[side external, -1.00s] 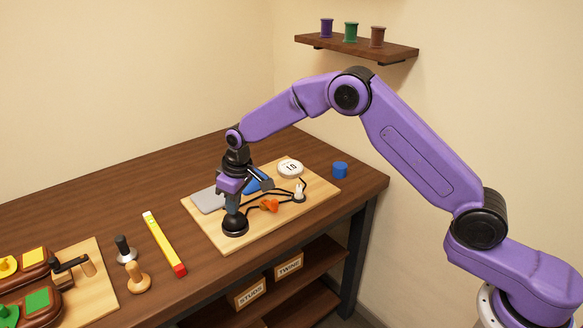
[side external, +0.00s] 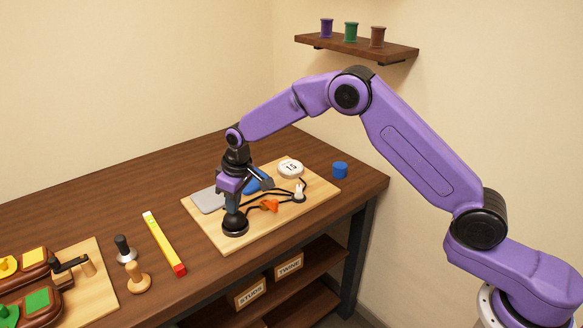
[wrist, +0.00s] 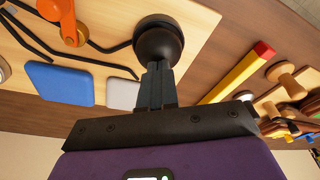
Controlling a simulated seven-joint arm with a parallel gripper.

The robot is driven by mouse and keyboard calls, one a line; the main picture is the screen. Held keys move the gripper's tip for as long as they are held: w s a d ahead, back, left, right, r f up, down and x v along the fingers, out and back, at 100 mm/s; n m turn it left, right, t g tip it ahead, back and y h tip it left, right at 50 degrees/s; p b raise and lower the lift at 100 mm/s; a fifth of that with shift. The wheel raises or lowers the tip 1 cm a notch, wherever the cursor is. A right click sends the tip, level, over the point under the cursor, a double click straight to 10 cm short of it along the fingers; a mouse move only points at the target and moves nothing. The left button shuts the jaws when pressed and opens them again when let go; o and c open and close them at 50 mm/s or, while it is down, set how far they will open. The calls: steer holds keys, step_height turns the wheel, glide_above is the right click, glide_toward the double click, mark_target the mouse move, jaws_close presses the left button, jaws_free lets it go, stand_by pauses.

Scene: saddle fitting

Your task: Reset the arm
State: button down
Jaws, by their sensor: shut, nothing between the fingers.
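My purple arm reaches over the wooden workbench (side external: 110,200). My gripper (side external: 233,208) points down at a round black knob (side external: 235,226) near the front left of a light wooden board (side external: 225,248). In the wrist view my gripper (wrist: 158,68) has its fingers together, with the black knob (wrist: 158,42) just beyond the tips. Nothing is between the fingers. I cannot tell whether the tips touch the knob.
The board also bears a grey plate (side external: 206,200), blue pad (wrist: 58,83), orange part (side external: 270,206), black cords and a white numbered disc (side external: 290,168). A blue cylinder (side external: 340,170) stands right.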

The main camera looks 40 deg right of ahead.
steer(key=shift+r, duration=0.75)
steer(key=shift+r, duration=2.5)
